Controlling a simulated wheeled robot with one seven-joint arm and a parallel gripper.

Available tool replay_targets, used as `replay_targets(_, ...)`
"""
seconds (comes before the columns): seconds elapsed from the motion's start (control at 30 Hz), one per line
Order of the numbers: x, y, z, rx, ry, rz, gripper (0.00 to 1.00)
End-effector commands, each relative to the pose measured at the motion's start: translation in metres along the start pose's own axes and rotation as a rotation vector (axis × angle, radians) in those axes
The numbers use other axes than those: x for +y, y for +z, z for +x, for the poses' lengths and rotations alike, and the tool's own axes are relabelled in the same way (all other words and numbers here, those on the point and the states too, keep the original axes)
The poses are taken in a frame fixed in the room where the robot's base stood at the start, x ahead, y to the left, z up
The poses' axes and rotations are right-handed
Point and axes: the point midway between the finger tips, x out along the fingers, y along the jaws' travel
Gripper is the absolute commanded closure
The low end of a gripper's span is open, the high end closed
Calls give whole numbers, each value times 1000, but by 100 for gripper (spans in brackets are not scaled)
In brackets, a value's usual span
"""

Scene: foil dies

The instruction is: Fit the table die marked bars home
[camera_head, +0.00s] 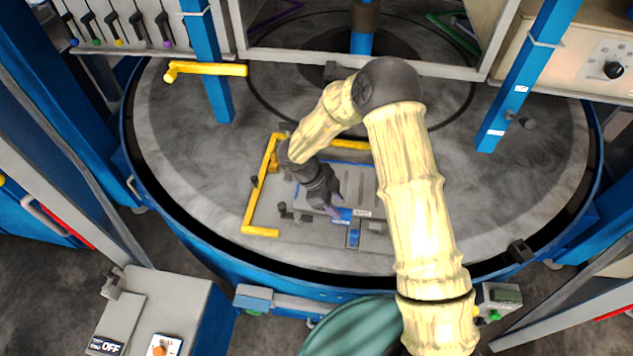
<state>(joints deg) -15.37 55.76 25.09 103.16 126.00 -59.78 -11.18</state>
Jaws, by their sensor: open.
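A flat grey die (312,207) with raised bar-like strips and a blue edge lies on the round grey table (540,200). My arm covers part of it, and I cannot read its mark. A yellow angled frame (248,208) runs along its left and far sides. My gripper (335,203) is open, low over the near part of the die, close to a blue piece with a small white label (363,213). I cannot tell whether the fingers touch that piece. I cannot tell how the die's edges meet the yellow frame.
Small dark clamp-like parts (292,213) sit near the die's left side. Blue posts (207,62) and (510,80) stand at the table's left and right. A yellow bar (207,70) juts out at the left post. A grey box (170,300) with an OFF sign stands front left.

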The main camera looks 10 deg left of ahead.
Motion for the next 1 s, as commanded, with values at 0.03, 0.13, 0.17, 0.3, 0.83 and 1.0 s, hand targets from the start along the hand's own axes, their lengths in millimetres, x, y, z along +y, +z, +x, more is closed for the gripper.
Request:
replay_targets(0.03,-2,2,-9,-3,-4,3,59)
replay_targets(0.13,-1,1,-29,-2,-3,2,59)
replay_targets(0.17,-1,2,-35,-3,-4,2,59)
replay_targets(0.3,-1,2,-63,-2,-4,2,59)
replay_targets(0.83,0,0,-115,1,0,1,59)
replay_targets(1.0,0,0,-114,0,0,1,59)
